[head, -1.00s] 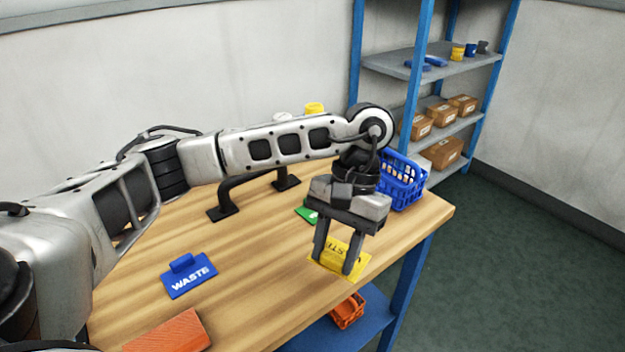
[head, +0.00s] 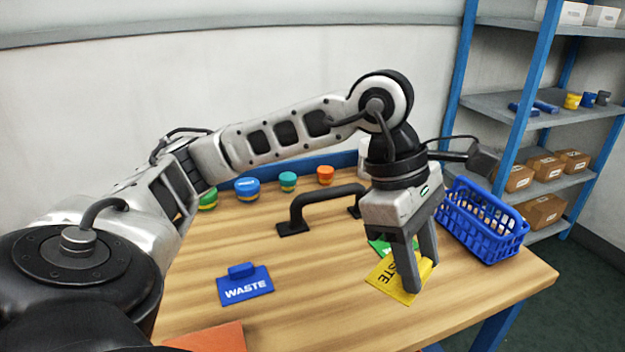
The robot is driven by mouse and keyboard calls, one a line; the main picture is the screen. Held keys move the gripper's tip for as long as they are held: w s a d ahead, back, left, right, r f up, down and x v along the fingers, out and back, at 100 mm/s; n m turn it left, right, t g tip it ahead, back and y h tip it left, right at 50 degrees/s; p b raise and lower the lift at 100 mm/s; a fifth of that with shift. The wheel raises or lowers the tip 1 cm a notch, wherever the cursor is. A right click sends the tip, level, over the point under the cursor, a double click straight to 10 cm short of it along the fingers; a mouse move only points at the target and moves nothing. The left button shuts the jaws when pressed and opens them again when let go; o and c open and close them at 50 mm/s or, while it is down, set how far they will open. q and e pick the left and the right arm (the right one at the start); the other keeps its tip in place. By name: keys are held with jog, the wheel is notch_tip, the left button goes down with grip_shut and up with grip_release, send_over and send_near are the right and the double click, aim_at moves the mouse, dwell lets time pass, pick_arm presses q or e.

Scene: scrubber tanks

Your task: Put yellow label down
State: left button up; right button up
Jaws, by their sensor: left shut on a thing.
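The yellow label (head: 391,281) with dark lettering is at the right part of the wooden table in the head view. My left gripper (head: 416,278) is over it, pointing down, shut on the label, and its fingers hide part of it. The label looks close to the table top; I cannot tell whether it touches. My right gripper does not show.
A green label (head: 380,246) lies just behind the yellow one. A blue WASTE label (head: 245,287) lies to the left. A blue basket (head: 483,226) stands at the right, and a black handle (head: 322,203) stands behind. The table (head: 330,315) is bare between the blue and yellow labels.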

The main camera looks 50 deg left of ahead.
aim_at(392, 280)
pick_arm(q)
jog(key=n, duration=0.2)
jog(key=s+n+t, duration=0.1)
jog(key=shift+a+r+n+t+y+b, duration=0.1)
jog(key=shift+r+n+t+y+b, duration=0.1)
jog(key=shift+n+t+y+b, duration=0.15)
jog(key=n, duration=0.1)
jog(key=s+n+t+y+b, duration=0.1)
jog(key=n, duration=0.3)
jog(key=shift+s+a+r, duration=0.15)
jog(key=shift+r, duration=0.15)
jog(key=n, duration=0.2)
jog(key=s+n+y+b, duration=0.1)
jog(key=n, duration=0.1)
jog(key=n+t+y, duration=0.1)
jog(key=n, duration=0.1)
jog(key=shift+s+a+r+y+b, duration=0.2)
jog(key=shift+s+a+y+b, duration=0.05)
jog(key=shift+s+b, duration=0.15)
jog(key=shift+s+a+n+y, duration=0.1)
jog(key=shift+s+n+y, duration=0.1)
jog(key=shift+n, duration=0.3)
jog(key=shift+s+a+n+y, duration=0.1)
jog(key=shift+n+y, duration=0.1)
jog(key=shift+n, duration=0.25)
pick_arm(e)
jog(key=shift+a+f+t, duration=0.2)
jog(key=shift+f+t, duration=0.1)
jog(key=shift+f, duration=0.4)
